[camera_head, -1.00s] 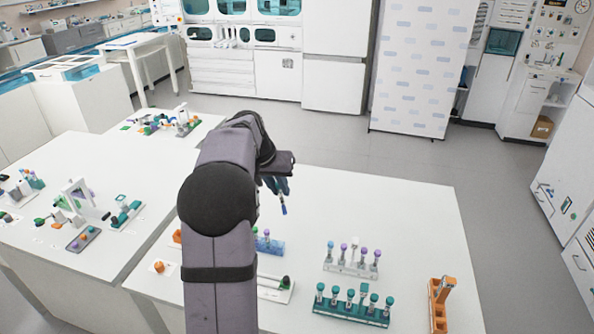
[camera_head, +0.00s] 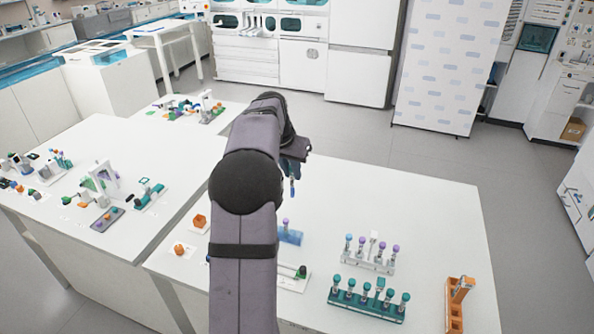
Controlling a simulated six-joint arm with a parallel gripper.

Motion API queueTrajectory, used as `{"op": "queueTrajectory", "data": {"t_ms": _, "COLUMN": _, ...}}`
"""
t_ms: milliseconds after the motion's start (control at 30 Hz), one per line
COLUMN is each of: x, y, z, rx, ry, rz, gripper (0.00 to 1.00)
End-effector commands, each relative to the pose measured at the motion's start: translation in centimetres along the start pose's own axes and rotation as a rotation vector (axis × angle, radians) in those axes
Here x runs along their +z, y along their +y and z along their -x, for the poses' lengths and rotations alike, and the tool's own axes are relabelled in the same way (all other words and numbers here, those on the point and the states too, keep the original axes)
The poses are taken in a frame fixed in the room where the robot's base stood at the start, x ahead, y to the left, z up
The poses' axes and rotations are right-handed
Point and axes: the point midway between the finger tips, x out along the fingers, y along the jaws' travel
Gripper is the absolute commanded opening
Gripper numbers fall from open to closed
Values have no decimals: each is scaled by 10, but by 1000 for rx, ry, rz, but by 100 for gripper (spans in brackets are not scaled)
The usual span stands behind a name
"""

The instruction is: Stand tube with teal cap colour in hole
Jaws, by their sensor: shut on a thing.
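My gripper (camera_head: 292,172) is up over the back of the near table, partly hidden by its own wrist. It is shut on a slim tube (camera_head: 292,187) that hangs below the fingers, with blue showing low down. The cap is hidden, so its colour cannot be told. A teal rack (camera_head: 340,301) at the front right holds several teal-capped tubes. Behind it a pale rack (camera_head: 358,264) holds several upright tubes with blue and purple caps. A small blue rack (camera_head: 292,237) with a purple-capped tube stands below the gripper in the picture, partly behind my arm.
An orange holder (camera_head: 455,315) stands at the right edge. A white base with a dark green-ended piece (camera_head: 301,272) lies beside my arm. Orange pieces (camera_head: 199,221) are left of it. The table's back right is clear. Other tables with lab items are at left.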

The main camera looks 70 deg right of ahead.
Motion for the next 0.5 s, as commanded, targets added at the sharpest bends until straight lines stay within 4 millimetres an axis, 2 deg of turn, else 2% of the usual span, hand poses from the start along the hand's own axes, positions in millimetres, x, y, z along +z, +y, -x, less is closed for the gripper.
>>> {"op": "queueTrajectory", "data": {"t_ms": 167, "x": 25, "y": -40, "z": -12, "rx": -28, "ry": -5, "rz": 71, "gripper": 0}}
{"op": "queueTrajectory", "data": {"t_ms": 500, "x": 108, "y": -136, "z": -56, "rx": -102, "ry": -4, "rz": 248, "gripper": 0}}
